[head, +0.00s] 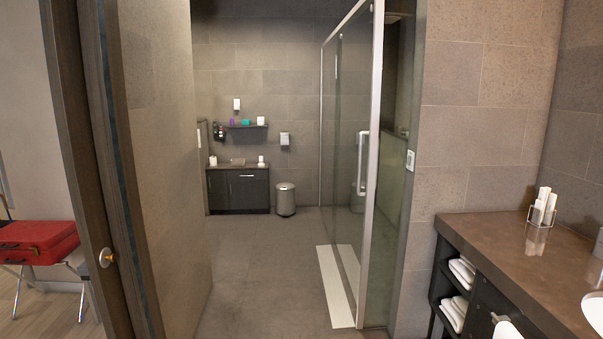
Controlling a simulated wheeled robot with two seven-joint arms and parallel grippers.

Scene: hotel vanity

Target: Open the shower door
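The glass shower door (351,150) is ahead, right of centre, in a pale metal frame (374,170). A vertical white handle (362,160) shows near its near edge. From this angle I cannot tell for sure whether the door is shut or slightly ajar. A wall shower fitting shows behind the glass on the right, partly hidden by the frame. Neither of my grippers is in view.
A white mat (335,287) lies along the glass. The tiled floor (265,270) ahead is clear. A vanity counter (510,255) is at right; a bin (286,199) and dark cabinet (238,190) stand at the back.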

